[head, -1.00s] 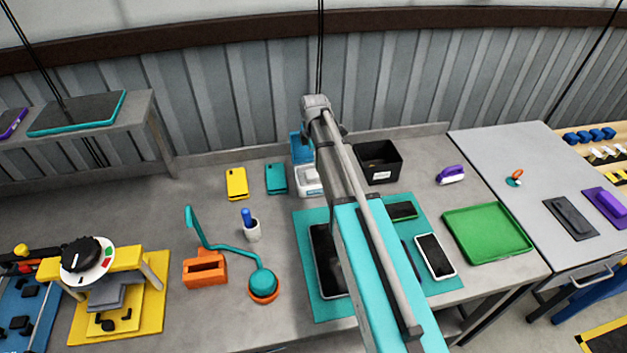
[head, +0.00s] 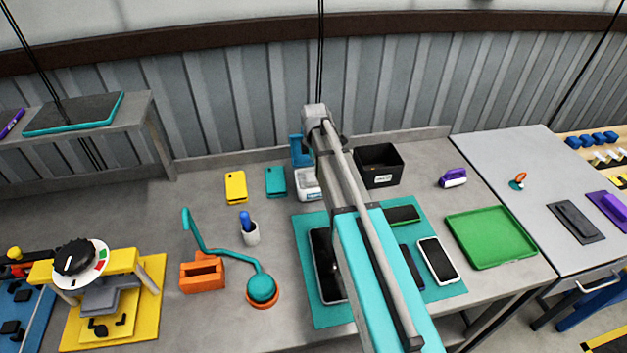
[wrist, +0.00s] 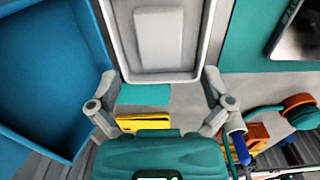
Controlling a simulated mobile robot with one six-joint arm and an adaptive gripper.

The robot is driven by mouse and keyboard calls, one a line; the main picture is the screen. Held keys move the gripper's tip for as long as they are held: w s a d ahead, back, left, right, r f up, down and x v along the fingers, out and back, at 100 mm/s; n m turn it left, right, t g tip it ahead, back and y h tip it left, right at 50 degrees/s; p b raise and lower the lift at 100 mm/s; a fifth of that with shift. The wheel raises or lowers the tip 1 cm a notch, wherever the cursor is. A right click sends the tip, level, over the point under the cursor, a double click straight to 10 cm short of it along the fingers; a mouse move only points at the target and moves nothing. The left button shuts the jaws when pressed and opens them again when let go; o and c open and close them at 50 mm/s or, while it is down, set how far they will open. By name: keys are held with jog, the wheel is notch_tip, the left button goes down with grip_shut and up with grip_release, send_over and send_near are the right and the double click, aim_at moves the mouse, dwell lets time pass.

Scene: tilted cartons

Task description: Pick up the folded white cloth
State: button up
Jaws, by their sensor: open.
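The folded white cloth (wrist: 158,38) appears as a pale, flat rectangle inside a white tray (wrist: 196,73) at the top middle of the wrist view. In the head view the white tray (head: 306,186) stands on the bench, partly behind my arm, and I cannot make out the cloth there. My gripper (wrist: 160,84) shows in the wrist view with its two fingers spread apart, one near each side of the tray's near end. In the head view my arm hides the gripper.
A blue bin (wrist: 45,70) lies close to the tray's left in the wrist view. A black bin (head: 379,166) stands right of my arm. Yellow (head: 235,187) and teal (head: 276,181) phone cases lie to the left. A green tray (head: 490,238) is farther right.

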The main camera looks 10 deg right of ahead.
jog(key=shift+d+f+b, duration=0.1)
jog(key=shift+f+b, duration=2.05)
jog(key=shift+f, duration=0.25)
jog(key=c, duration=1)
jog(key=shift+r, duration=0.25)
notch_tip(320, 180, up, 3)
jog(key=p, duration=0.3)
jog(key=s+d+r+p, duration=0.1)
jog(key=s+r+p, duration=0.2)
jog(key=s, duration=0.1)
jog(key=s+d+r+p, duration=0.1)
jog(key=s+r+p, duration=0.2)
jog(key=s, duration=0.2)
jog(key=s+d+r+p, duration=0.1)
jog(key=s+r+p, duration=0.2)
jog(key=s+p, duration=0.1)
jog(key=shift+s+d+r, duration=0.15)
jog(key=shift+s+r, duration=0.15)
